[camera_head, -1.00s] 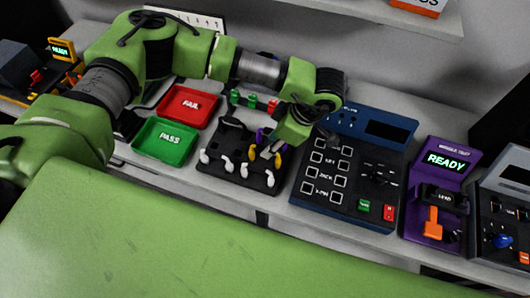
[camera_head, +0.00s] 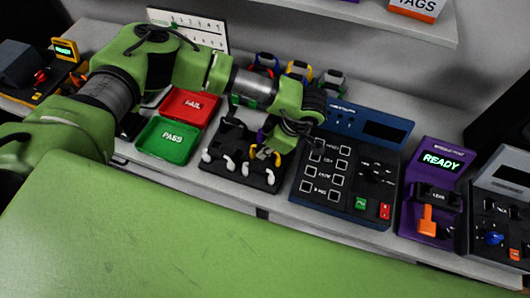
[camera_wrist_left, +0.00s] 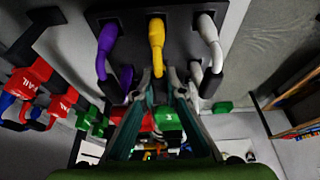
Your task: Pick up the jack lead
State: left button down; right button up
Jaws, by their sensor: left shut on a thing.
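A black lead holder (camera_head: 222,183) stands on the bench with several white, yellow and purple lead ends on it. My left gripper (camera_head: 266,150) reaches down over its right side. In the left wrist view, the fingertips (camera_wrist_left: 160,80) are shut on the lower end of a yellow lead (camera_wrist_left: 157,38), which is still at the black holder. A purple lead (camera_wrist_left: 106,42) is on its left and a white lead (camera_wrist_left: 210,40) on its right. No label shows which one is the jack lead. My right gripper is not in view.
A red FAIL tray (camera_head: 188,106) and a green PASS tray (camera_head: 168,140) lie left of the holder. A blue tester (camera_head: 345,180) stands close on the right, with a purple READY station (camera_head: 432,190) beyond. Coloured coiled leads (camera_head: 299,72) stand behind my arm.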

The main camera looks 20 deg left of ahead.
pick_arm(q)
jog(key=shift+r, duration=0.1)
jog(key=shift+r, duration=0.25)
notch_tip(320, 180, up, 10)
jog(key=b, duration=0.4)
jog(key=shift+f, duration=0.25)
jog(key=shift+r, duration=1.45)
